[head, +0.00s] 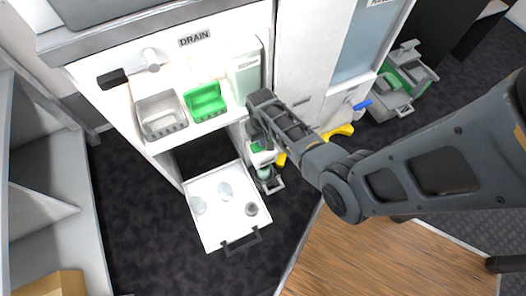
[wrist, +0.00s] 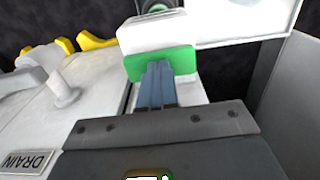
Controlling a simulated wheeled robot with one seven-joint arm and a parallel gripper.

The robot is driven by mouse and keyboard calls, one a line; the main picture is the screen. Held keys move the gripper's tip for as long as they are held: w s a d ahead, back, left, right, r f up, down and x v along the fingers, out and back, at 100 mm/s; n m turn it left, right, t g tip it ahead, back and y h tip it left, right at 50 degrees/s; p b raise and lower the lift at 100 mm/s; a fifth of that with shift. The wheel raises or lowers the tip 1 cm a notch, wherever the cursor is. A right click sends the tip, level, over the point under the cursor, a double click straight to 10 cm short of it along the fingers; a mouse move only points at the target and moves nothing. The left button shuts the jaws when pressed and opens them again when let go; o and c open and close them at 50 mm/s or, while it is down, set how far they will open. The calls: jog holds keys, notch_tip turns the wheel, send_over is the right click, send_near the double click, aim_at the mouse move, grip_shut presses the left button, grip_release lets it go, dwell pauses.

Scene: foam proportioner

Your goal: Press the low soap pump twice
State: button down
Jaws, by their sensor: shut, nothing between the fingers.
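The low soap pump appears to be the white unit with a green part (head: 262,157), just below the end of my arm in the head view. In the wrist view a white block (wrist: 160,32) with a green band (wrist: 165,65) lies straight ahead of my gripper (wrist: 158,66). The closed fingertips overlap the green band in the picture; I cannot tell whether they touch it. My gripper is shut and empty. In the head view my wrist hides part of the pump and the fingers are not clear.
A grey bin (head: 160,115) and a green bin (head: 206,101) sit on the shelf beside a pale green dispenser (head: 245,75). A white open drawer (head: 225,208) sticks out below. Yellow parts (head: 340,131) lie right of the pump. Dark floor is free left of the drawer.

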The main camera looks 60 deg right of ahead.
jog(key=shift+r+p, duration=2.05)
jog(key=shift+p, duration=0.05)
notch_tip(320, 180, up, 6)
jog(key=p, duration=0.5)
jog(key=shift+p, duration=0.4)
